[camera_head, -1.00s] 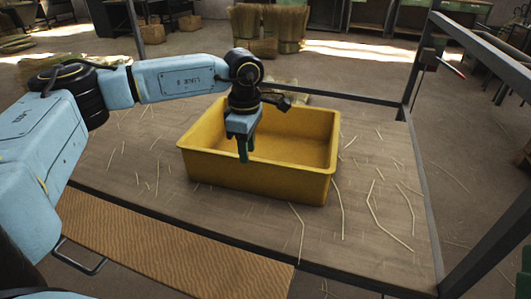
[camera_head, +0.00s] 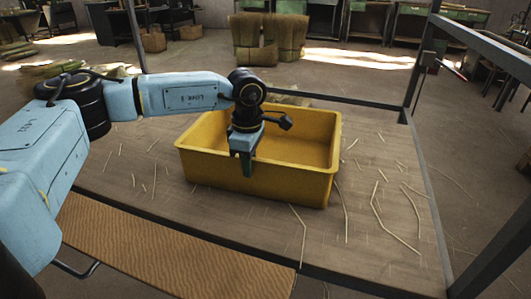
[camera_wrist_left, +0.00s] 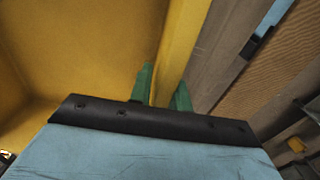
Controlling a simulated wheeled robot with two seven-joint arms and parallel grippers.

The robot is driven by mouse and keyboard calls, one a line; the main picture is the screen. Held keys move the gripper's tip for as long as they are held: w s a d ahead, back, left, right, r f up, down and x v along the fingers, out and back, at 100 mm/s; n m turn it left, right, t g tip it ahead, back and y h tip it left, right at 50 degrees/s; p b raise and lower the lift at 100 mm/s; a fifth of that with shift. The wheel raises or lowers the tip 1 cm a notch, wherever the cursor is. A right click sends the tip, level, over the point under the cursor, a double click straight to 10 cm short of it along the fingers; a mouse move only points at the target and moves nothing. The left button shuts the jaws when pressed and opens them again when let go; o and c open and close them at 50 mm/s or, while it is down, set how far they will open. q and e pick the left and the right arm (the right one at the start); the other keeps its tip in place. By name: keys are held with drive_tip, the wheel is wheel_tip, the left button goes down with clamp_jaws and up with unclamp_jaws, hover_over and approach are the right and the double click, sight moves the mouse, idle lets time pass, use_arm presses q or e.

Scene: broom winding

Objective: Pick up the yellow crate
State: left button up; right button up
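The yellow crate (camera_head: 262,181) stands upright and empty-looking on the wooden table top (camera_head: 392,215). My left gripper (camera_head: 246,170) is at the crate's near wall, pointing down, with a green finger in front of the wall's outer face. In the left wrist view, the green fingers (camera_wrist_left: 164,92) straddle the crate's yellow wall (camera_wrist_left: 181,35), one inside and one outside. Both fingers look very close to the wall; whether they press on it I cannot tell. My right gripper is not in view.
Thin straw pieces (camera_head: 346,210) lie scattered around the crate. A brown ribbed mat (camera_head: 165,250) lies along the table's near edge. A dark metal frame (camera_head: 478,55) rises at the right. Straw bundles (camera_head: 268,38) stand on the floor behind.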

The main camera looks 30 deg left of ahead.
use_arm(q)
clamp_jaws()
idle(1.0)
drive_tip(key=shift+w+r, duration=0.1)
